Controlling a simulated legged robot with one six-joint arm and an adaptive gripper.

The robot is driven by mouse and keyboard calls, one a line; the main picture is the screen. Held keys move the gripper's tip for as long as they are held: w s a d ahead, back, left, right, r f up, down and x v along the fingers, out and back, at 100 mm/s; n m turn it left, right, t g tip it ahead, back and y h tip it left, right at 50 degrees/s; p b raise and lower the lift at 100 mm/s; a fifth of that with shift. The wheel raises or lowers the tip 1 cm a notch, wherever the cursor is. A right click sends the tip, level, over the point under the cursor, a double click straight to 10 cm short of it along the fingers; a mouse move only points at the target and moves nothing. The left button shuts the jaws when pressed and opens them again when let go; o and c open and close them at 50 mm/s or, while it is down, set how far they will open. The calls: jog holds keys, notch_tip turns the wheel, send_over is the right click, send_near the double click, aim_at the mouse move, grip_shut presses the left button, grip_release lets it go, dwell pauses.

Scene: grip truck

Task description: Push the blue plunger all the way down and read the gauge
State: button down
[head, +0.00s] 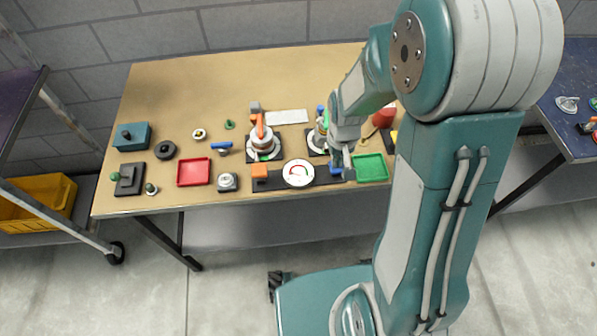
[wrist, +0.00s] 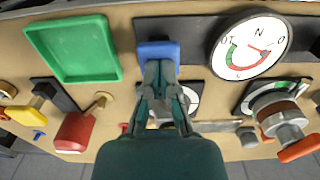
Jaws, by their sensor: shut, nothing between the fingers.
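The blue plunger (wrist: 158,49) is a blue block on the dark plate, left of the gauge in the wrist view. In the head view the plunger (head: 336,169) shows at the plate's right end. The gauge (wrist: 249,46) is a round white dial with a green and red arc, letters and a red pointer; I cannot tell its exact reading. In the head view the gauge (head: 298,173) is mid-plate. My gripper (wrist: 160,67) is shut and empty, its fingertips overlapping the plunger's near edge. I cannot tell whether they touch or how far it is pressed.
A green tray (wrist: 75,48) lies beside the plunger. An orange block (head: 260,171) sits at the plate's other end. A red tray (head: 194,172) is further left. Valves with orange and green handles stand behind the plate. The table's front edge (head: 230,207) is close to the plate.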

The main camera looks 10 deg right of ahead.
dwell(0.4)
jog(key=shift+r, duration=2.4)
jog(key=shift+r, duration=2.5)
jog(key=s+r+t, duration=0.5)
jog(key=s+r, duration=0.9)
jog(key=shift+r+t, duration=0.3)
